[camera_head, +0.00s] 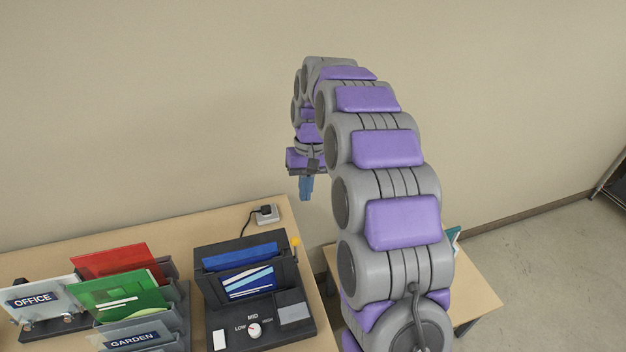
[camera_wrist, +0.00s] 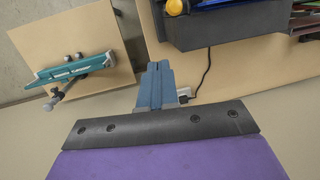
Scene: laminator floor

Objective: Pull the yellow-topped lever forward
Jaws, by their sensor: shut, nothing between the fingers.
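The yellow-topped lever (camera_head: 296,241) stands at the right side of the dark laminator (camera_head: 258,303) on the table. Only its yellow top shows clearly. In the wrist view the yellow top (camera_wrist: 175,7) is at the upper edge, beside the dark laminator body (camera_wrist: 225,25). My gripper (camera_head: 306,188) hangs pointing down, behind and above the laminator, apart from the lever. Its blue fingers (camera_wrist: 157,85) are together with nothing between them.
A power socket with a plug (camera_head: 266,214) and black cord lies behind the laminator. Folder racks with a red folder (camera_head: 115,260) and a green folder (camera_head: 120,295) stand left. A lower side table (camera_head: 480,297) is right, bearing a teal paper trimmer (camera_wrist: 75,70). The wall is behind.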

